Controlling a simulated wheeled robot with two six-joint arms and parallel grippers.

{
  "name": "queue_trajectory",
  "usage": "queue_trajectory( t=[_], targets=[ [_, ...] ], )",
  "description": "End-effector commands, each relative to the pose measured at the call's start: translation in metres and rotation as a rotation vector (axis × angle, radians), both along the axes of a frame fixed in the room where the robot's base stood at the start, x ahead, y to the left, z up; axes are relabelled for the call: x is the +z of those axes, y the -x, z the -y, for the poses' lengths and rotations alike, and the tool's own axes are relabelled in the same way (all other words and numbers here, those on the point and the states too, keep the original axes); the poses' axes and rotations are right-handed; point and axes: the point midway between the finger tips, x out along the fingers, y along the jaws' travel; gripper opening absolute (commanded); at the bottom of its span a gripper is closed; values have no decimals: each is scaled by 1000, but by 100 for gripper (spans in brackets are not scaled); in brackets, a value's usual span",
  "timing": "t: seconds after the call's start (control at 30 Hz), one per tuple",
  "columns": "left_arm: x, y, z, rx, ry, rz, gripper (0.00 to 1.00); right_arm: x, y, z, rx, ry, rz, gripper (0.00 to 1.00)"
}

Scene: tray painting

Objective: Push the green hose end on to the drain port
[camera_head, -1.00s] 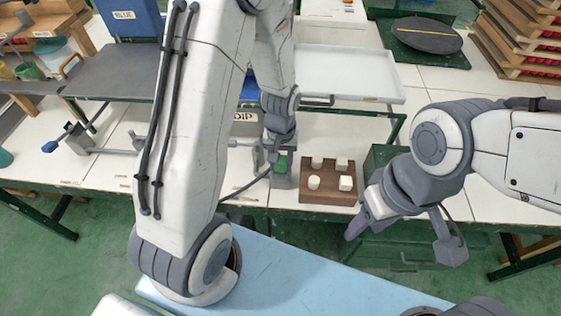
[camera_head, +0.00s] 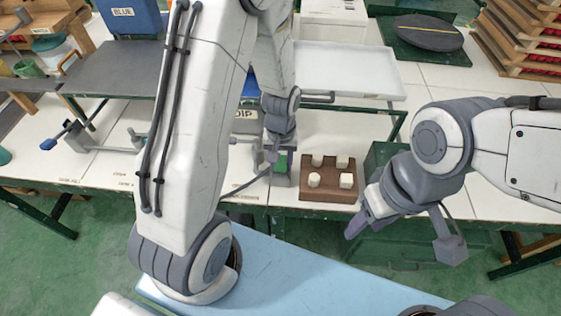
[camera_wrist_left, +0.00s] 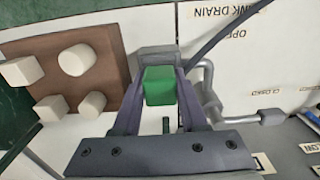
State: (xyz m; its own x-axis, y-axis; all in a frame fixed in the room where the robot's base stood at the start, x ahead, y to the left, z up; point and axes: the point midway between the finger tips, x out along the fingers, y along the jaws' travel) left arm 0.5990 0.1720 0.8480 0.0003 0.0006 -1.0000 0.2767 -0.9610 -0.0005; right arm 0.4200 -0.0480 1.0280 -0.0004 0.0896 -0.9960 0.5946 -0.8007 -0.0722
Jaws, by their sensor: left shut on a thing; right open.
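My left gripper (camera_head: 279,160) points down at the bench beside the wooden block, in the lower middle of the head view. In the left wrist view its two fingers (camera_wrist_left: 159,95) are closed on the green hose end (camera_wrist_left: 159,86), with a grey piece just beyond it. A grey bent pipe (camera_wrist_left: 207,92) with a valve lever stands close to the right finger, near the "INK DRAIN" label (camera_wrist_left: 228,12). I cannot tell which part is the drain port or whether the hose end touches it. My right gripper (camera_head: 403,237) is open and empty over the bench's front edge.
A brown block (camera_head: 328,195) with several cream pegs stands right of my left gripper. A dark hose (camera_wrist_left: 222,42) runs off beyond the fingers. A white tray (camera_head: 350,75) is behind. A green cabinet (camera_head: 385,160) stands near my right arm.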

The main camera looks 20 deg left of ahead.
Motion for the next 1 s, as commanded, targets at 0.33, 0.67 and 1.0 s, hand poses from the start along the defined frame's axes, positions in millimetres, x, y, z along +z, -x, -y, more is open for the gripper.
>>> queue_trajectory(
  t=[0.33,0.67,1.0],
  targets=[
    [-1,0,0,0,0,0,0,0,0,0,0,0,0,50],
    [-1,0,0,0,0,0,77,-1,0,0,0,0,0,50],
    [-1,0,0,0,0,0,100,-1,0,0,0,0,0,50]
  ],
)
